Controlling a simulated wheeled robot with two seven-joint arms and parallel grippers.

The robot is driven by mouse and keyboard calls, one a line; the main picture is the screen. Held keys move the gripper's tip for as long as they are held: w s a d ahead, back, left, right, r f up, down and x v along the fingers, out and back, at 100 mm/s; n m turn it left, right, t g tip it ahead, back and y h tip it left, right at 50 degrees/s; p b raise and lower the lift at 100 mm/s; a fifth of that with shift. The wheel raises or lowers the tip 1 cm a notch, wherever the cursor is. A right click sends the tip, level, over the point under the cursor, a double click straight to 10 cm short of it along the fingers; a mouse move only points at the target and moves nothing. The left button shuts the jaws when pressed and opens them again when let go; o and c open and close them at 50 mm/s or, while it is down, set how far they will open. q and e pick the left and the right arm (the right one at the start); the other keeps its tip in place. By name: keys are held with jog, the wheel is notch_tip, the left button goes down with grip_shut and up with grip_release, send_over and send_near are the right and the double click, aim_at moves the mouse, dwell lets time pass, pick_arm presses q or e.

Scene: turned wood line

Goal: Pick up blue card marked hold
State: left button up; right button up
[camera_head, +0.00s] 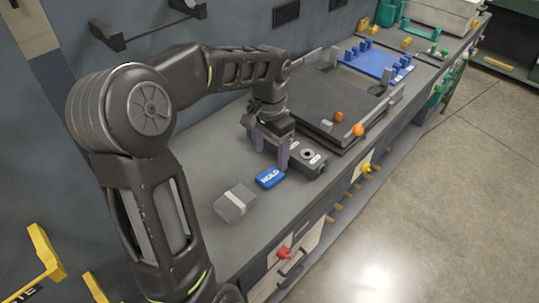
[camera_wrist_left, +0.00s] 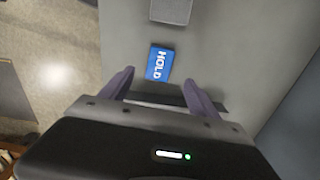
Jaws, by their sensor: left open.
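The blue card (camera_head: 269,178) with white lettering HOLD lies on the grey bench top (camera_head: 205,180), near its front edge. It also shows in the left wrist view (camera_wrist_left: 159,64), flat and just beyond the fingertips, in line with the gap between them. My left gripper (camera_head: 270,158) is over the bench just behind the card, pointing down; its purple-grey fingers are apart with nothing between them, as the left wrist view (camera_wrist_left: 160,84) shows. I cannot tell the exact height of the fingertips above the bench. My right gripper is not in view.
A grey block with a pale band (camera_head: 235,202) lies left of the card. A dark device with a round button (camera_head: 307,155) sits close on the card's right. A black flat tray (camera_head: 325,105) and blue rack (camera_head: 375,63) stand farther along. The bench left of the block is clear.

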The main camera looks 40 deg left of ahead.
aim_at(270, 176)
pick_arm(q)
jog(key=shift+w+a, duration=0.15)
jog(key=shift+s+d+r, duration=0.2)
jog(key=shift+s, duration=0.05)
jog(key=shift+f, duration=1.35)
jog(key=shift+f, duration=0.15)
jog(key=shift+f+p, duration=0.3)
jog(key=shift+p, duration=0.1)
notch_tip(270, 176, down, 4)
jog(key=shift+f+p, duration=0.2)
jog(key=shift+p, duration=0.25)
jog(key=shift+c, duration=0.5)
jog(key=c, duration=1.3)
